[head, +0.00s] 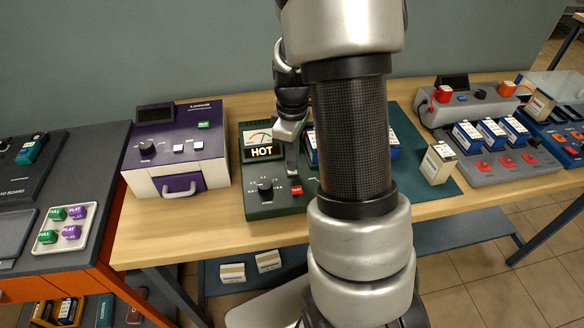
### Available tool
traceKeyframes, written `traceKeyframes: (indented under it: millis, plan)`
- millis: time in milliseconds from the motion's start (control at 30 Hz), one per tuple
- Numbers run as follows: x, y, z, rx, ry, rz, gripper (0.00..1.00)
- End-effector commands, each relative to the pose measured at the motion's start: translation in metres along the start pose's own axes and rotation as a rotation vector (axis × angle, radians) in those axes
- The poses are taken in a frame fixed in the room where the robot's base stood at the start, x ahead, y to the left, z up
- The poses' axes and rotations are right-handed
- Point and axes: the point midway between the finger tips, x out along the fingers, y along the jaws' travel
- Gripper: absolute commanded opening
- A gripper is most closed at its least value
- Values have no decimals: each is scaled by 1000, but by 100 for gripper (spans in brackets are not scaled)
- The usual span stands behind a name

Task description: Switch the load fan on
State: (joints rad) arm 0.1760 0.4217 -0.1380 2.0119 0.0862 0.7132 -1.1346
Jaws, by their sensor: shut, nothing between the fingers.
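No load fan can be made out in this view. A dark board (10,195) with lettering ending in "AD BOARD" is cut off by the left picture edge. A teal block (31,150) sits on the dark unit at its back. My gripper (292,168) is shut and empty, pointing down over the green tester (262,205). The tester has a needle meter, a "HOT" display (264,151), a black knob (265,187) and a red button (297,190). I cannot tell whether the fingertips touch it. My arm hides the tester's right side.
A purple-and-white unit (150,160) stands left of the tester. A tray (48,236) of green and purple blocks lies on the left bench. Right are a white-topped cell (438,163) and a grey charger (484,160) with blue batteries. Bare wood (190,232) shows along the front.

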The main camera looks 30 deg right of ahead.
Motion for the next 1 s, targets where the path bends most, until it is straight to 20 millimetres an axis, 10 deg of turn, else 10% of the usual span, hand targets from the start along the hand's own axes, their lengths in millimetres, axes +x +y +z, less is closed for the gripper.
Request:
traceKeyframes:
  millis: [1000]
  plan:
    - [9,0,0,0,0,-1,0]
